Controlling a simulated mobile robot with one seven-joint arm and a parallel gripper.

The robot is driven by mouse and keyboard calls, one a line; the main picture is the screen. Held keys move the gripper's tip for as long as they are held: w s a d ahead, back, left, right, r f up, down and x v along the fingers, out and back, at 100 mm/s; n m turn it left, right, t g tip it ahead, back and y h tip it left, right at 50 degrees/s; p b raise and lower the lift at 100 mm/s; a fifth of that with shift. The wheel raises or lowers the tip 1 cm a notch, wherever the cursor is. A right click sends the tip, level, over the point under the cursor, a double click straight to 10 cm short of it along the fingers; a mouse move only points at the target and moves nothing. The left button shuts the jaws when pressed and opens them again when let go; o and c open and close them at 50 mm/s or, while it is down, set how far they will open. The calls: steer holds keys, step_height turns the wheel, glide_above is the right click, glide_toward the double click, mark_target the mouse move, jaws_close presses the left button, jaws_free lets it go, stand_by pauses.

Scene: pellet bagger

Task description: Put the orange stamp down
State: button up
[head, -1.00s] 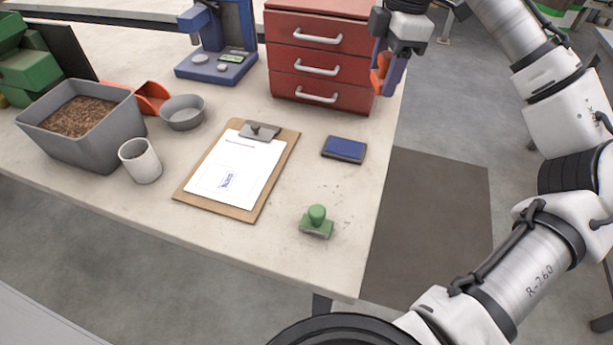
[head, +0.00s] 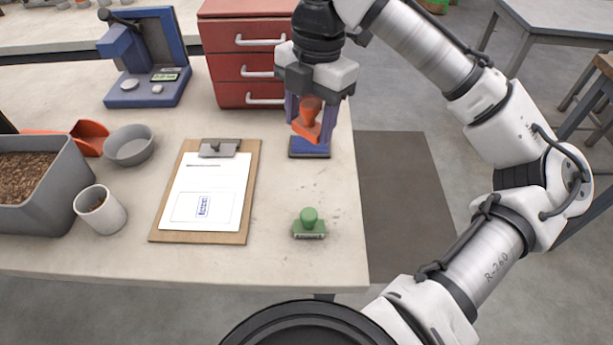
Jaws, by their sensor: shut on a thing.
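The orange stamp (head: 307,121) is between the fingers of my gripper (head: 314,118), which is shut on it. The stamp hangs tilted above the table, in front of the red drawer unit. Behind and below it in the picture lies the blue ink pad (head: 309,152), partly hidden by the gripper and stamp. I cannot tell the exact height of the stamp above the pad. The green stamp (head: 309,224) stands upright on the table nearer to me. A clipboard (head: 246,214) with a paper (head: 218,180) bearing a blue printed mark lies to the left.
The red drawer unit (head: 226,68) stands behind my gripper. The table (head: 285,190) is bare between the clipboard and green stamp.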

mark_target(307, 189)
step_height(307, 189, down, 14)
steer(key=shift+f, duration=0.15)
stand_by(0.4)
steer(key=shift+f, duration=0.2)
steer(key=o, duration=0.8)
steer(key=shift+r, duration=0.1)
steer(key=r, duration=0.8)
steer(key=w+d+r, duration=0.1)
steer(key=r, duration=0.3)
steer(key=shift+r, duration=0.1)
steer(key=shift+r, duration=0.1)
